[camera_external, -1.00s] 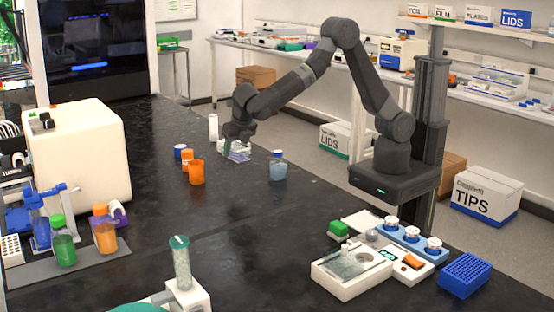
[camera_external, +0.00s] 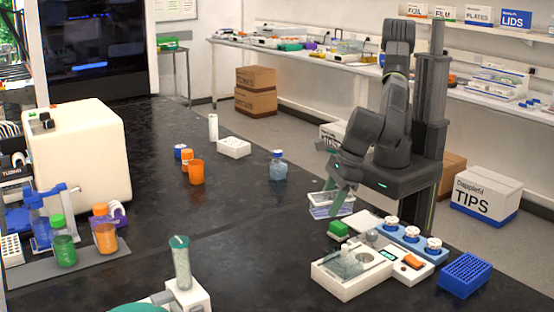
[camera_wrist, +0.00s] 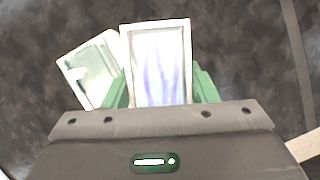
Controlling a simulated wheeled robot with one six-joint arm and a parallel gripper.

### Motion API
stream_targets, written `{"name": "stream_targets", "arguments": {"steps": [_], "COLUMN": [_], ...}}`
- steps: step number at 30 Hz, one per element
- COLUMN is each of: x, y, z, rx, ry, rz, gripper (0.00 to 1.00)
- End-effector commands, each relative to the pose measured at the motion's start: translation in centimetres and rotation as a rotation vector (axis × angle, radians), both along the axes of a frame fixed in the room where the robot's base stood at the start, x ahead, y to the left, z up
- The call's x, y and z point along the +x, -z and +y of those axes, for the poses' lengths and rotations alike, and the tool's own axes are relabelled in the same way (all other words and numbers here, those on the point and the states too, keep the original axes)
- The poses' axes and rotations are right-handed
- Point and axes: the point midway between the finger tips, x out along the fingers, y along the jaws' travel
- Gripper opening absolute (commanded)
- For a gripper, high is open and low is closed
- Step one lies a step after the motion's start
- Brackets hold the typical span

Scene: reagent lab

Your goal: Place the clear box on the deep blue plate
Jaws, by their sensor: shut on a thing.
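My gripper (camera_external: 333,190) is shut on the clear box (camera_external: 324,207), with its green fingers on either side. In the wrist view the clear box (camera_wrist: 157,62) shows a pale rim and a faint bluish inside between the fingers (camera_wrist: 160,90). The deep blue plate (camera_external: 464,275), with a grid of holes, lies at the front right, apart from my gripper. It cannot be made out in the wrist view.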

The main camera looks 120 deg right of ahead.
Motion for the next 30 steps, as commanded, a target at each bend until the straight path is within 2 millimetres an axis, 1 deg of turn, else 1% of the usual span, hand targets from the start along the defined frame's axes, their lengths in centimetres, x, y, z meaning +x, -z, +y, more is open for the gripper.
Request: {"name": "stream_targets", "arguments": {"steps": [1,2,3,5,6,8,9,11,12,15,18,22,24,26,29,30], "x": [-1.3,-2.0,-3.0,-4.6,-5.7,-7.6,-8.9,-10.9,-12.3,-15.7,-18.5,-21.0,-21.8,-22.1,-22.3,-22.3], "y": [-0.3,-0.4,-0.5,-0.6,-0.7,-0.9,-1.0,-1.1,-1.2,-1.4,-1.5,-1.6,-1.5,-1.1,0.6,1.4], "z": [2.9,4.4,6.3,9.1,11.0,13.7,15.5,18.0,19.5,22.9,25.5,27.4,28.0,28.2,28.3,28.3], "rx": [0.0,0.001,0.001,0.001,0.001,0.001,0.001,0.001,0.0,0.0,0.0,0.001,0.0,-0.002,-0.004,-0.004], "ry": [-0.064,-0.098,-0.144,-0.211,-0.258,-0.327,-0.372,-0.439,-0.483,-0.582,-0.66,-0.725,-0.745,-0.754,-0.76,-0.76], "rz": [-0.001,-0.001,-0.003,-0.004,-0.005,-0.007,-0.008,-0.01,-0.011,-0.013,-0.015,-0.018,-0.019,-0.018,-0.016,-0.016], "gripper": [0.25,0.25,0.25,0.25,0.25,0.25,0.25,0.25,0.25,0.25,0.25,0.25,0.25,0.25,0.25,0.25]}}
